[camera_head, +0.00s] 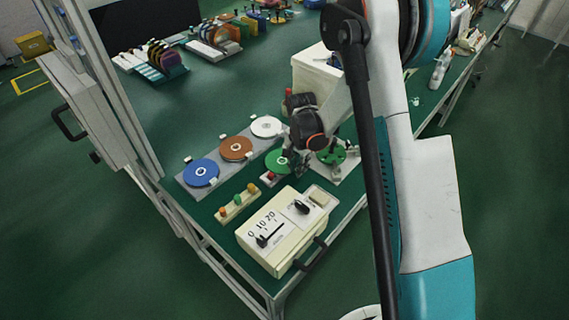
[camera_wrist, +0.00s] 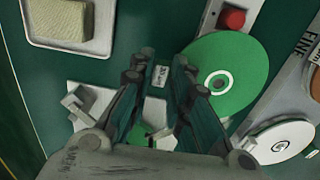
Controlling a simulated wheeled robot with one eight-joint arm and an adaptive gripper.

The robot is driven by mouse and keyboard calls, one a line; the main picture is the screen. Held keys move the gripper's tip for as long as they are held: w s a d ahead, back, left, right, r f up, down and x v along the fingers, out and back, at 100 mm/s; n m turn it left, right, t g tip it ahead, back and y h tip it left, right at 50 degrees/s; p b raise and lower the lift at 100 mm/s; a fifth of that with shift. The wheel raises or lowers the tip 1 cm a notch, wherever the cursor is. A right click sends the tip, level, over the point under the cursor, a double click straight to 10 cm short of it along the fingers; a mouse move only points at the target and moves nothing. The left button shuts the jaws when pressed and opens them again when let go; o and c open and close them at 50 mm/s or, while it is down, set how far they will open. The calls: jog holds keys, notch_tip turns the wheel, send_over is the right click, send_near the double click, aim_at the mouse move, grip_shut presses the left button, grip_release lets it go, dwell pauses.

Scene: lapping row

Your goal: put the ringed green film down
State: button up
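The ringed green film (camera_wrist: 245,78), a green disc with a white ring at its centre, lies right of my gripper (camera_wrist: 163,62) in the wrist view. In the head view the green film (camera_head: 275,158) is partly covered by my gripper (camera_head: 297,165). The gripper's two dark fingers are apart, with a small white label (camera_wrist: 159,77) and bare table showing between them. No film shows between the fingers. The right finger overlaps the film's left edge in the picture; I cannot tell whether they touch. A second green piece (camera_head: 331,154) sits on a white base right of the gripper.
A grey strip (camera_head: 219,164) holds a blue disc (camera_head: 201,172), a brown disc (camera_head: 236,148) and a white disc (camera_head: 266,126). A red button (camera_wrist: 232,19) stands beside the film. A cream control box (camera_head: 285,230) and a block with coloured knobs (camera_head: 238,202) stand near the table's front.

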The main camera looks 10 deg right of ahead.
grip_shut()
jog(key=shift+r, duration=0.1)
